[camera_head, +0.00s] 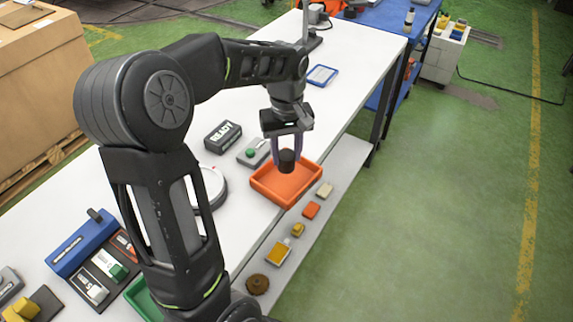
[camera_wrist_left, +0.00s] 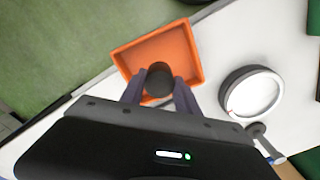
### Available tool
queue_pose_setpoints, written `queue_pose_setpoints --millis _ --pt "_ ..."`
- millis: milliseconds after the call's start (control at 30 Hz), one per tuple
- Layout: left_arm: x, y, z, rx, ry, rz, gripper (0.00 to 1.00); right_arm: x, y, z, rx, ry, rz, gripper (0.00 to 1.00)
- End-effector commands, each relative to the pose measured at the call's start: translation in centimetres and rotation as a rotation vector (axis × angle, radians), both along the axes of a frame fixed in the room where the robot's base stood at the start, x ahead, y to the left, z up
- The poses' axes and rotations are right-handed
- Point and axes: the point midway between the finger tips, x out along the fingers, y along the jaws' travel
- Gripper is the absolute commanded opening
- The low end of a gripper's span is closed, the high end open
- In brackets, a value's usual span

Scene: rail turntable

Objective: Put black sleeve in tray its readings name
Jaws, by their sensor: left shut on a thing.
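The black sleeve (camera_head: 287,161) is held in my left gripper (camera_head: 287,155), which is shut on it. Both are over the orange tray (camera_head: 270,195) in the head view. In the left wrist view the sleeve (camera_wrist_left: 159,80) sits between the fingers of my left gripper (camera_wrist_left: 160,88), with the orange tray (camera_wrist_left: 190,50) around it in the picture. I cannot tell how high the sleeve is above the tray floor. A green tray (camera_head: 146,300) is partly hidden behind my left arm. My right gripper is not in view.
A black box reading READY (camera_head: 223,136) and a grey box with a green button (camera_head: 253,152) stand near the orange tray. A white round dial (camera_head: 212,186) is partly behind my arm. Small parts, including an orange block (camera_head: 311,210), lie on the lower shelf.

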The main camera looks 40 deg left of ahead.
Motion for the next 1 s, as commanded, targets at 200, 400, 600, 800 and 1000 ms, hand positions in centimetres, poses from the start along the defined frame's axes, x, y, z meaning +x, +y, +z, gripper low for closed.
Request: queue_pose_setpoints --millis 200,400,600,800,1000 --pt "0.1 0.0 -0.6 0.001 -0.002 0.0 0.0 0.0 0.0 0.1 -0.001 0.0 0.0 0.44" --pt "0.0 0.0 -1.0 0.001 -0.001 0.0 0.0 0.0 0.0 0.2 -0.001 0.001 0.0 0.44" --pt "0.0 0.0 -3.5 0.001 0.002 0.0 0.0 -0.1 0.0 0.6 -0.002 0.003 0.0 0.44" --pt "0.1 0.1 -4.4 0.002 -0.003 0.0 0.0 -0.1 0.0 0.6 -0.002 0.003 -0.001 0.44" --pt "0.1 0.0 -4.6 0.001 -0.002 0.0 0.0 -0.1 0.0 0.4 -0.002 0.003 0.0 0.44"
